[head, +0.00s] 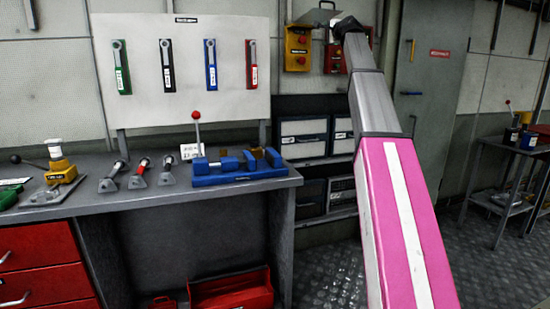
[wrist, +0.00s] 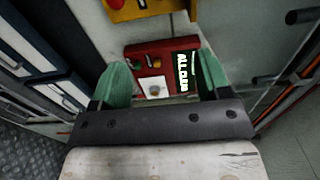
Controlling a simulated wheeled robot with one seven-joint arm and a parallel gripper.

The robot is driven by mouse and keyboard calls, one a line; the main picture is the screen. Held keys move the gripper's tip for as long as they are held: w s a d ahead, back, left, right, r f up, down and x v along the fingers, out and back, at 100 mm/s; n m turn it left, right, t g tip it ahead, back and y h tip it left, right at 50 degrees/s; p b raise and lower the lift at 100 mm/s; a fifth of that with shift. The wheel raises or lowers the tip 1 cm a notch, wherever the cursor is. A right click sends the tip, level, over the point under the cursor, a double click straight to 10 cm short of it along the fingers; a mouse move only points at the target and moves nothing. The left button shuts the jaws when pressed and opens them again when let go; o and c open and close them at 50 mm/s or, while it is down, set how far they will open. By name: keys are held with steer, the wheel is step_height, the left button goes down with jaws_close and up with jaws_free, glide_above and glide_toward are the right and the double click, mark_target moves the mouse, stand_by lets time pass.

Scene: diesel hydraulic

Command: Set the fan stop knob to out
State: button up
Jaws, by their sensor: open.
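A red control box (wrist: 146,53) shows in the wrist view between my gripper's fingers, with a green round part (wrist: 136,65), a small yellowish part (wrist: 157,63) and a white plate with a round knob (wrist: 154,90). I cannot read which of these is the fan stop knob, nor its setting. A dark plate with bright lettering (wrist: 183,72) is on the right. My gripper (wrist: 162,80) is open, with one green finger on each side and nothing visible held. In the head view the red box (head: 334,60) is partly hidden behind my gripper (head: 345,24).
A grey cabinet door (head: 430,110) stands to the right. Dark drawer units (head: 303,137) are below. A workbench (head: 240,195) with a blue vise (head: 235,170) is at left.

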step_height(320, 180, down, 31)
steer(key=s+a+n+g+h, duration=0.1)
steer(key=s+a+n+g, duration=0.1)
steer(key=n+g, duration=0.25)
steer(key=s+a+f+n+g, duration=0.1)
steer(key=s+f, duration=0.2)
steer(key=f, duration=0.5)
steer(key=s+f+n+g+h, duration=0.1)
steer(key=s+f+g, duration=0.15)
steer(key=f, duration=0.55)
steer(key=s+a+f+n+g, duration=0.1)
steer(key=s+f, duration=0.3)
steer(key=f, duration=0.4)
steer(key=s+f+n+g+h, duration=0.3)
steer(key=s+f+n+g, duration=0.4)
steer(key=s+f, duration=2.5)
steer(key=shift+s+g+h, duration=0.3)
steer(key=shift+s+g, duration=0.3)
steer(key=shift+s, duration=0.4)
steer(key=shift+d, duration=0.1)
